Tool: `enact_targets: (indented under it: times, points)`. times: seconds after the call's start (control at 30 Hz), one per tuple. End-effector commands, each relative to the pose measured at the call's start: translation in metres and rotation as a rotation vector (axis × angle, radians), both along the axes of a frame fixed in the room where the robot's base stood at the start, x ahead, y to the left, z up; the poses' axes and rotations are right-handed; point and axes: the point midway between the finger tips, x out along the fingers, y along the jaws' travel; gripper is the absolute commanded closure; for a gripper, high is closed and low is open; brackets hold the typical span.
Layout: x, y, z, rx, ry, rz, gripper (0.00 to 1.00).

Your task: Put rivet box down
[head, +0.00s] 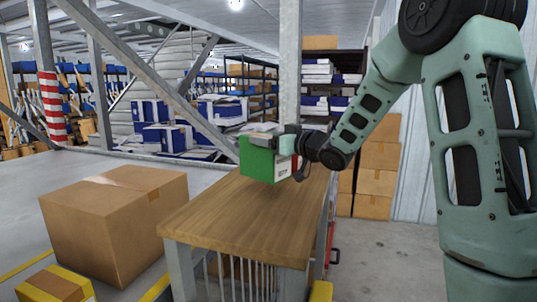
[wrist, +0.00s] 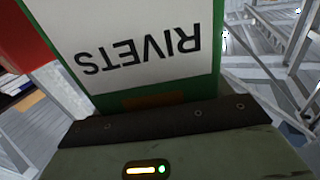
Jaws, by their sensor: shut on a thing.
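The rivet box (head: 258,164) is green with a white label side, and my gripper (head: 281,142) is shut on it at its upper part. It is held over the far part of a wooden-topped table (head: 235,212). I cannot tell for sure whether its underside touches the tabletop. In the wrist view the rivet box (wrist: 150,45) fills the upper middle, its white face with the word RIVETS upside down, right against my gripper (wrist: 160,118).
A large cardboard box (head: 115,222) stands left of the table, with a smaller yellow-edged box (head: 55,285) in front. Stacked cartons (head: 377,170) and shelves stand behind. The near tabletop is clear. Grey metal posts and a diagonal beam (head: 150,75) cross the left.

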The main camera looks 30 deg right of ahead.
Motion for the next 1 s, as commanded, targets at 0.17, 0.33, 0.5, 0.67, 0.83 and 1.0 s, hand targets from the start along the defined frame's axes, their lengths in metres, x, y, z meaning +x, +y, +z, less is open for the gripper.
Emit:
enact_targets:
  times: [0.17, 0.33, 0.5, 0.67, 0.83, 1.0]
  points:
    - [0.000, 0.000, -0.013, 0.002, 0.000, 0.001, 0.88]
    - [0.000, 0.001, -0.035, 0.002, -0.001, 0.002, 0.88]
    - [0.000, 0.001, -0.041, -0.001, -0.005, 0.001, 0.88]
    - [0.000, 0.001, -0.041, -0.002, -0.006, 0.001, 0.88]
    - [0.000, 0.000, -0.045, -0.001, -0.001, 0.001, 0.15]
    - [0.000, 0.000, -0.045, -0.001, -0.001, 0.001, 0.01]
